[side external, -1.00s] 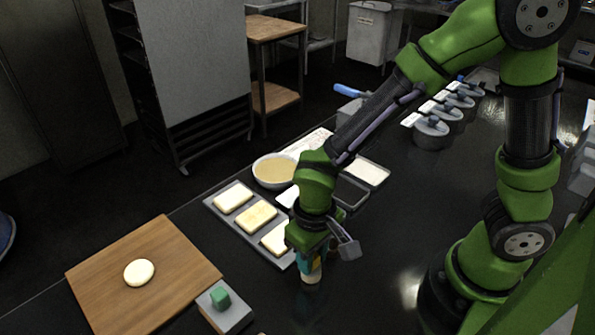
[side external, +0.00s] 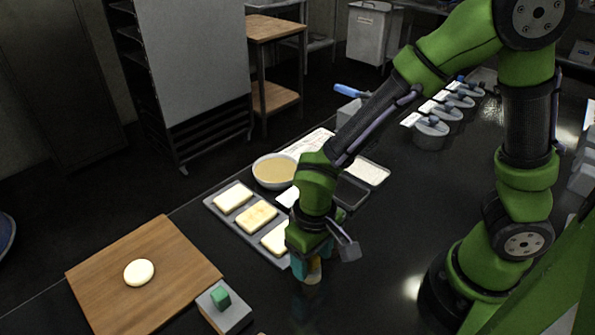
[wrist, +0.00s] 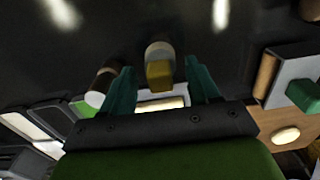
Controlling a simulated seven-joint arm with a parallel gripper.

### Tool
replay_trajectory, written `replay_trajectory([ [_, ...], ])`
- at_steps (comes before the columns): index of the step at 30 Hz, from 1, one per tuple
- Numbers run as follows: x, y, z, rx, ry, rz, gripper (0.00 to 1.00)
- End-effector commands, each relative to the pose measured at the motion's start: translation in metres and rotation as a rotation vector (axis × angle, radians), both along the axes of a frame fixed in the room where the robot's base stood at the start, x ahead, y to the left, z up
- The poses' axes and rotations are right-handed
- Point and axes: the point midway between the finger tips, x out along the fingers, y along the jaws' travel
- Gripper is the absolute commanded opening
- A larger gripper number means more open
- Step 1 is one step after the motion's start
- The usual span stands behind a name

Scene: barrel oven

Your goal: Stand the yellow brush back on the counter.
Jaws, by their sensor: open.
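The yellow brush shows in the wrist view (wrist: 159,74) between my two teal fingers, its yellow part nearer my palm and its pale grey end beyond. In the side view the brush (side external: 314,270) looks roughly upright, with its pale end low at the black counter (side external: 375,285). My gripper (wrist: 163,80) is open around the brush, with a visible gap to each finger in the wrist view. It also shows in the side view (side external: 313,265), pointing down. My gripper hides the upper part of the brush there.
A brown and white cylinder (wrist: 101,85) lies close outside my left finger in the wrist view. A tray (side external: 232,225) of pale slabs, a bowl (side external: 274,171), a wooden board (side external: 180,255) and a grey block with a green knob (side external: 224,310) are nearby. The counter at front right is clear.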

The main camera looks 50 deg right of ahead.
Motion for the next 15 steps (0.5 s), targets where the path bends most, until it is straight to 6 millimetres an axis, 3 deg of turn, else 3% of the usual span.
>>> replay_trajectory([
  [5, 0.001, 0.001, 0.017, 0.004, -0.005, -0.001, 0.6],
  [15, 0.001, 0.001, 0.097, 0.005, -0.008, -0.001, 0.6],
])
